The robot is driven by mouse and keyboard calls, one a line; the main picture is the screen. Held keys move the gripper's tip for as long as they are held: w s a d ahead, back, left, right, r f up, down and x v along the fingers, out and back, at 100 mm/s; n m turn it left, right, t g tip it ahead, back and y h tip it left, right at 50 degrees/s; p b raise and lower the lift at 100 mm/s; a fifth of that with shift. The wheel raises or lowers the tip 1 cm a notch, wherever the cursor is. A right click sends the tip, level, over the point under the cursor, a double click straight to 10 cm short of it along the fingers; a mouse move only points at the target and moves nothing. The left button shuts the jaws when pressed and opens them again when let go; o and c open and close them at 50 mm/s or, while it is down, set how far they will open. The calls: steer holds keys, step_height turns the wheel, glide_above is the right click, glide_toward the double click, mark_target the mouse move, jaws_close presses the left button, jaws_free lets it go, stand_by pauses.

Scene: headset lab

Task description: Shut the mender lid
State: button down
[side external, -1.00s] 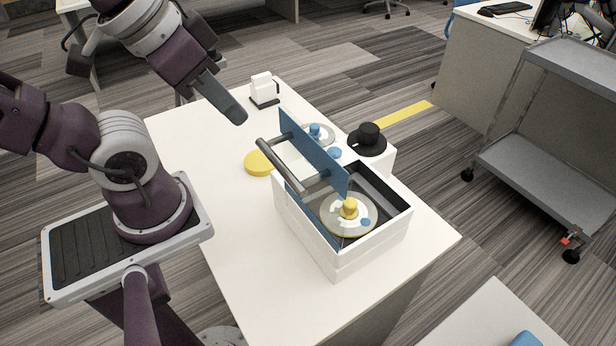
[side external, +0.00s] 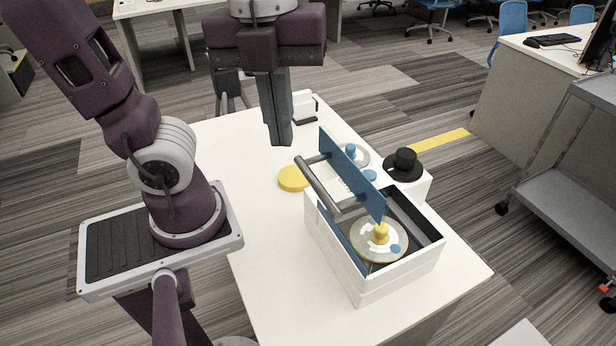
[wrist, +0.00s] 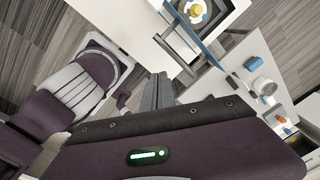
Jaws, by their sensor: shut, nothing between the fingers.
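The mender is a white box (side external: 335,258) on the white table, with a dark inside holding a grey disc with a yellow knob (side external: 380,236). Its blue lid (side external: 352,176) stands up, open, with a grey bar handle (side external: 322,187) on its left side. In the wrist view the box (wrist: 228,18) is at the top, with the lid (wrist: 208,48) edge-on beside it. My gripper (side external: 281,143) is shut and empty, pointing down above the table, behind and left of the lid and apart from it. Its fingers show in the wrist view (wrist: 158,76).
A yellow disc (side external: 293,178) lies on the table left of the lid. A black hat-shaped piece (side external: 404,164) sits on a white block behind the box. A small white device (side external: 305,110) stands at the back. The table's front left is clear.

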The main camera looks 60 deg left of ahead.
mark_target(330, 210)
step_height(330, 210, down, 8)
steer(key=w+d+m+g, duration=0.2)
steer(key=m, duration=0.9)
steer(key=shift+y, duration=0.3)
steer(key=shift+w+d, duration=0.1)
steer(key=shift+w, duration=0.1)
